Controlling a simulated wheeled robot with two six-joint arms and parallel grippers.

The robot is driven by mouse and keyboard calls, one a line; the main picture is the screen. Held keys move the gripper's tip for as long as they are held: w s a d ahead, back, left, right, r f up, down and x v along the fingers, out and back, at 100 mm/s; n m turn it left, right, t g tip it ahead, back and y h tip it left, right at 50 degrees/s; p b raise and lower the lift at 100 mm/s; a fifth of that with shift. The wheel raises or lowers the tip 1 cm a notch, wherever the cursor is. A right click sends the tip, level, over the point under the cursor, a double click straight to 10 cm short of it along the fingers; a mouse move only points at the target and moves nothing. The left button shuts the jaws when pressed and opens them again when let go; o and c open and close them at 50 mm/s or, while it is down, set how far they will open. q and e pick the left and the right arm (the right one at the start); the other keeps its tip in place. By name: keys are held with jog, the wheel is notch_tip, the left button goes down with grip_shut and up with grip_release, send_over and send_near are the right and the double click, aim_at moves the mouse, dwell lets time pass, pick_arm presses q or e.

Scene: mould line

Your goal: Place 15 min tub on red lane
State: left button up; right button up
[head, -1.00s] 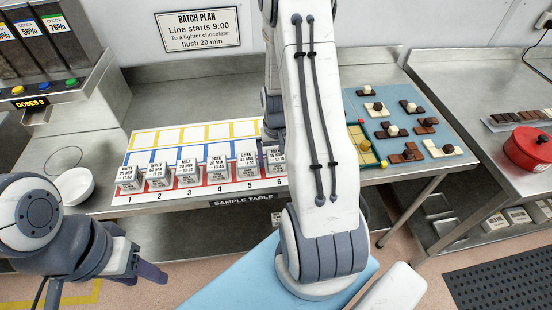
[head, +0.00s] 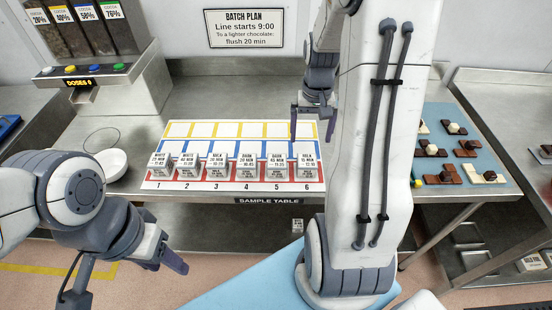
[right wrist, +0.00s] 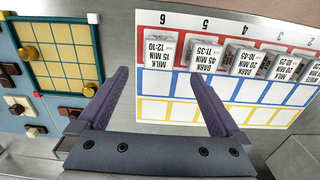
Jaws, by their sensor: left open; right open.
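The 15 min tub (head: 307,162) is a small white tub labelled milk, 12:10. It stands upright in column 6 of the white lane board (head: 233,183), at the right end of a row of similar tubs. The row stands along the red lane (head: 231,178), the lane nearest the numbers. In the right wrist view the tub (right wrist: 163,52) lies between and beyond my open fingers (right wrist: 157,74). My right gripper (head: 308,124) is open and empty, above the back of the board near column 6. My left gripper (head: 164,261) is open and empty, low at the front left.
Blue and yellow lanes behind the tubs are empty. A white bowl (head: 110,161) stands left of the board. A blue mat (head: 466,150) with chocolate pieces lies to the right. A yellow-celled tray (right wrist: 62,55) is beside the board in the right wrist view.

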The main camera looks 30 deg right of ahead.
jog(key=s+a+r+n, duration=0.1)
jog(key=a+r+n, duration=0.15)
jog(key=a, duration=0.75)
jog(key=s+a+r+n, duration=0.15)
jog(key=a+n, duration=0.25)
jog(key=a, duration=0.5)
jog(key=s+a+r+n+y, duration=0.1)
jog(key=s+a+n, duration=0.6)
jog(key=s+a, duration=0.5)
jog(key=shift+s+r, duration=0.4)
jog(key=shift+s, duration=0.5)
